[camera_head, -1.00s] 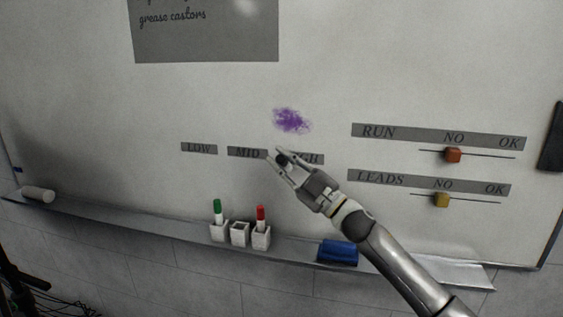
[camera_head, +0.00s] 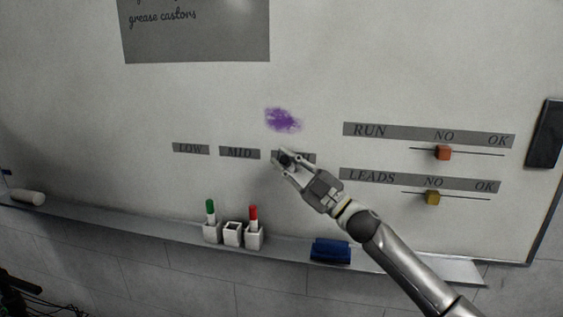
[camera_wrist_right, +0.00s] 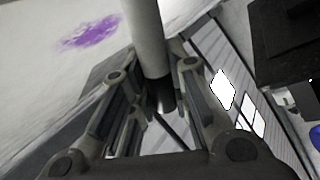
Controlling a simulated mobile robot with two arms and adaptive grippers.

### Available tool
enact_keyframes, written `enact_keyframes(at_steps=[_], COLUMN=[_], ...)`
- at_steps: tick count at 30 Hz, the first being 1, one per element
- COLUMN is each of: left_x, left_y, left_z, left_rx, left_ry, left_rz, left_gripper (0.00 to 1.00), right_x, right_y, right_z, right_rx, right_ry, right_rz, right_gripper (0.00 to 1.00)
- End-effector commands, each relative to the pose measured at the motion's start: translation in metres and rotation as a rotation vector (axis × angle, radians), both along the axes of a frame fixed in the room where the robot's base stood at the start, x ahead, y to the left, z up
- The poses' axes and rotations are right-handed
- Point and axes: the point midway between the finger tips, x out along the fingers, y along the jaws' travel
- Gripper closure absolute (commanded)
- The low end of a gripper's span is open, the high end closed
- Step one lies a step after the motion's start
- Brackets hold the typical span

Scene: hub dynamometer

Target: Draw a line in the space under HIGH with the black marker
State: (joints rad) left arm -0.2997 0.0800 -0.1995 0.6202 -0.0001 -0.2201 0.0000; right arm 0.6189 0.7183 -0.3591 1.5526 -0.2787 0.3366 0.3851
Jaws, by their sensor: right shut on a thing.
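My right gripper (camera_head: 284,162) is shut on the black marker (camera_head: 286,156), in front of the HIGH label (camera_head: 308,158), and hides most of that label. In the right wrist view, the marker (camera_wrist_right: 151,40) is a white cylinder with a dark end, held between the fingers (camera_wrist_right: 152,84). I cannot tell whether its tip touches the whiteboard (camera_head: 80,100). The LOW label (camera_head: 191,149) and MID label (camera_head: 239,153) lie to the left. The space under HIGH is partly covered by the gripper, and I see no line there. My left gripper is not in view.
A purple smudge (camera_head: 282,120) is above the labels. The tray (camera_head: 120,222) below holds a green marker (camera_head: 210,212) and a red marker (camera_head: 253,217) in white holders, and a blue eraser (camera_head: 330,251). Sliders with red (camera_head: 443,152) and yellow (camera_head: 432,197) knobs are at right.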

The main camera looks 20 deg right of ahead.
Motion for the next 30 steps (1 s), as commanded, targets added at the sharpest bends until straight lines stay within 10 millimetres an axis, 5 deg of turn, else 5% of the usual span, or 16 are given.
enact_keyframes(at_steps=[30], left_x=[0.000], left_y=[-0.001], left_z=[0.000], left_rx=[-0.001], left_ry=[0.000], left_rz=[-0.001], left_gripper=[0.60], right_x=[-0.008], right_y=[-0.014], right_z=[0.000], right_rx=[0.000], right_ry=[0.000], right_rz=[0.000], right_gripper=[0.99])
